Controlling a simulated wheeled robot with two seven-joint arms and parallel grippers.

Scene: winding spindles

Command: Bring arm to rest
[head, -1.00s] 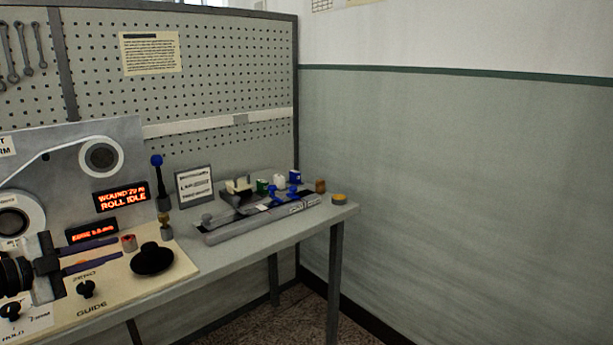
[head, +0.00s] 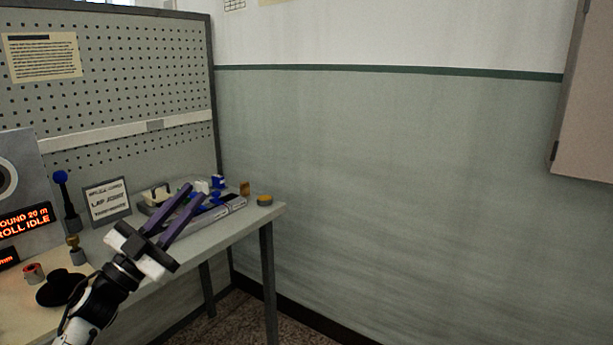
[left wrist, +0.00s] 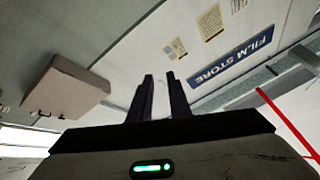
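My left gripper (head: 196,191) reaches in from the lower left of the head view, its two dark purple fingers pointing up and to the right. The fingers stand apart with a gap between them and nothing held. It is raised in front of the bench (head: 250,222) and hides part of the tray of small items. The left wrist view also shows the two fingers (left wrist: 160,77) apart, with only wall behind them. My right gripper is in neither view.
On the bench are a black knob (head: 62,288), a small red-and-white roll (head: 33,273), a blue-topped post (head: 63,195), a sign (head: 107,203) and a yellow disc (head: 264,200). A display reads "ROLL IDLE". Open floor and bare wall lie right. The wrist view shows a "FILM STORE" sign (left wrist: 232,65).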

